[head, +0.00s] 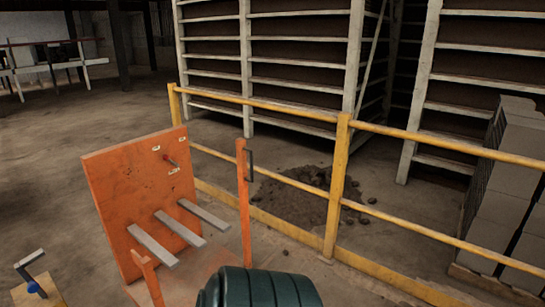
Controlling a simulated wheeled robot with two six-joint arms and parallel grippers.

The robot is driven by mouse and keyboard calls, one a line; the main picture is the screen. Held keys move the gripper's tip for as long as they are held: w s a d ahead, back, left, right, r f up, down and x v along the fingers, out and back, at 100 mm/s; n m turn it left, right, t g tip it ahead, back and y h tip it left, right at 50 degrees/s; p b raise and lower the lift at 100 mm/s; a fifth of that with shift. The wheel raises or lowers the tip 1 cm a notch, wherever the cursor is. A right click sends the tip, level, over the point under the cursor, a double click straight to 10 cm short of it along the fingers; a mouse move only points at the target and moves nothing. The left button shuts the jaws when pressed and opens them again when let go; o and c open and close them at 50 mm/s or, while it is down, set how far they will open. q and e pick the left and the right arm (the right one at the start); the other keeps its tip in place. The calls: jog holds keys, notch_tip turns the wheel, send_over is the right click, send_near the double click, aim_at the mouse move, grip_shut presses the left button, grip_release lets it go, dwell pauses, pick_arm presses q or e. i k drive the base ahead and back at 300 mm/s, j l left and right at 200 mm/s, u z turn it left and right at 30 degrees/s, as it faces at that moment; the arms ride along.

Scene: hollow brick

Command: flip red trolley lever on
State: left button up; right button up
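The orange trolley (118,196) stands left of centre, with an upright panel and flat grey bars sticking out from it. A small red lever (170,160) sits on the upper right part of the panel, between small pale labels. It looks tilted, with one end toward the upper left. The labels are too small to read, so I cannot tell which position is on. Neither of my grippers is in the head view, and nothing touches the lever.
A yellow railing (337,188) runs behind the trolley. A dark green ribbed object (260,289) is at the bottom edge. Rubble (305,196), tall racks (300,55) and stacked grey blocks (505,190) lie beyond the railing.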

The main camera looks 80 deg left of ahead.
aim_at(165, 157)
jog(key=u, duration=3.4)
jog(key=i+l, duration=0.3)
jog(key=i, duration=0.2)
jog(key=i+l, duration=0.25)
jog(key=i, duration=0.25)
jog(key=i+l, duration=0.3)
jog(key=i, duration=0.2)
jog(key=l+z, duration=0.05)
